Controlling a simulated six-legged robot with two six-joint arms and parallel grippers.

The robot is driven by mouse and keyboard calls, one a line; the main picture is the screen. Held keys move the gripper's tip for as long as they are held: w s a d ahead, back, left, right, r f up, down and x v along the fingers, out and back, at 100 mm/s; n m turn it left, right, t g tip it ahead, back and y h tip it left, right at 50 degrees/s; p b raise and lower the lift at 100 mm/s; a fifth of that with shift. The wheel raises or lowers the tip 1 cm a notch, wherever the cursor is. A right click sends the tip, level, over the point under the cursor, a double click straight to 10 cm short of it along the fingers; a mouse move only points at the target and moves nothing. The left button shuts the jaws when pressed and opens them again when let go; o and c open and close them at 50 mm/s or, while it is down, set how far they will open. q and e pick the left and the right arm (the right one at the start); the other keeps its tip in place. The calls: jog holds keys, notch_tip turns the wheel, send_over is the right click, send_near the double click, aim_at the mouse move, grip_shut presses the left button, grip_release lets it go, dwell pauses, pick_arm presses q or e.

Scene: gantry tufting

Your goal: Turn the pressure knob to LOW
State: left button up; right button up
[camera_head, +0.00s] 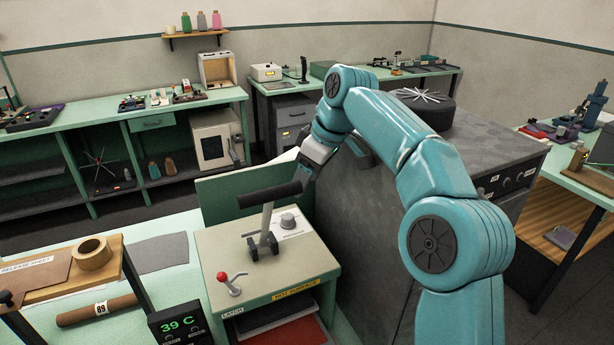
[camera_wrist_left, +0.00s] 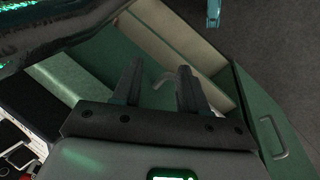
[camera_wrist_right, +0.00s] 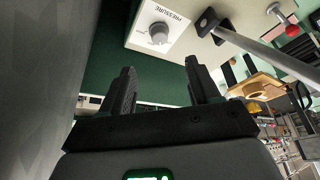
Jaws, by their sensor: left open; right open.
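The pressure knob (camera_head: 288,220) is a small grey round knob on a white plate on top of the press cabinet (camera_head: 215,250). In the right wrist view the knob (camera_wrist_right: 159,33) sits beyond my fingertips, with "PRESSURE" printed beside it; which setting it points at is too small to tell. My right gripper (camera_wrist_right: 160,68) is open and empty, apart from the knob. In the head view it (camera_head: 304,172) is above and behind the knob, near the end of the lever's black grip. My left gripper (camera_wrist_left: 158,68) is open and empty in its wrist view, outside the head view.
A lever with a black grip (camera_head: 270,194) stands just left of the knob. A red-topped latch lever (camera_head: 231,285) is at the cabinet's front, above a "HOT SURFACE" label. A large dark grey machine (camera_head: 370,220) stands close on the right.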

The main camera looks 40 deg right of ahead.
notch_tip(320, 180, up, 4)
jog(key=s+a+m+h, duration=0.1)
jog(key=s+a+m, duration=0.1)
jog(key=m, duration=0.2)
send_near(288, 217)
jog(key=shift+h, duration=0.3)
jog(key=x, duration=0.8)
jog(key=shift+w+a+f, duration=0.1)
jog(key=shift+w+f, duration=0.05)
jog(key=shift+w, duration=0.05)
jog(key=shift+a+f, duration=0.1)
jog(key=shift+f, duration=0.15)
jog(key=shift+t, duration=0.3)
jog(key=shift+s, duration=0.1)
